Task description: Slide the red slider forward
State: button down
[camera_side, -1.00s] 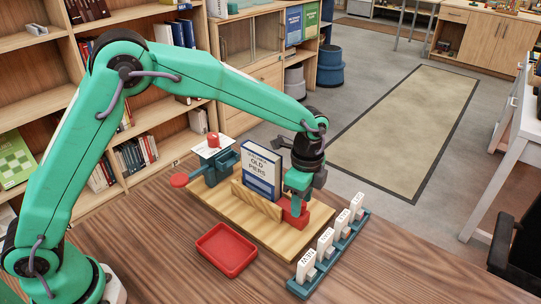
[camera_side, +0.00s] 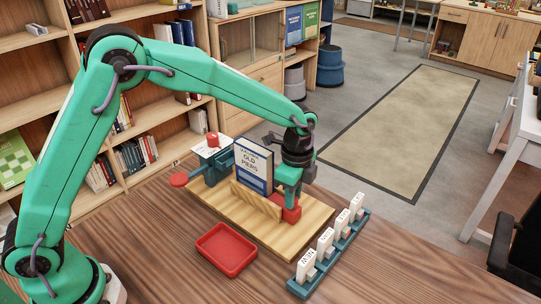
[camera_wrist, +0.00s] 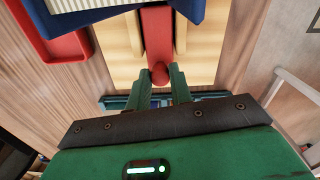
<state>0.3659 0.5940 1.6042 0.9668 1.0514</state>
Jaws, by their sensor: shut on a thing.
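The red slider (camera_side: 291,214) lies on the light wooden board (camera_side: 310,222), on its right part. A blue and white book (camera_side: 253,166) stands upright on the board, just left of the slider, behind a low wooden strip (camera_side: 256,200). My gripper (camera_side: 288,197) points down and is shut on the slider. In the wrist view the slider (camera_wrist: 157,32) runs up from between my two green fingers (camera_wrist: 162,80), its round red knob at their tips. The book (camera_wrist: 100,18) shows partly at the top there.
A blue-green press with a red knob (camera_side: 212,139) and a red disc (camera_side: 180,180) stands at the board's left end. A red tray (camera_side: 226,249) lies in front of the board. A rack with several white tags (camera_side: 327,243) stands to the right. Bare table lies in front.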

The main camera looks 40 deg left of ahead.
jog(key=c, duration=1.3)
grip_release()
jog(key=shift+a, duration=0.15)
jog(key=shift+o, duration=0.2)
jog(key=shift+w+r, duration=0.1)
jog(key=shift+r, duration=3.8)
jog(key=shift+r, duration=0.1)
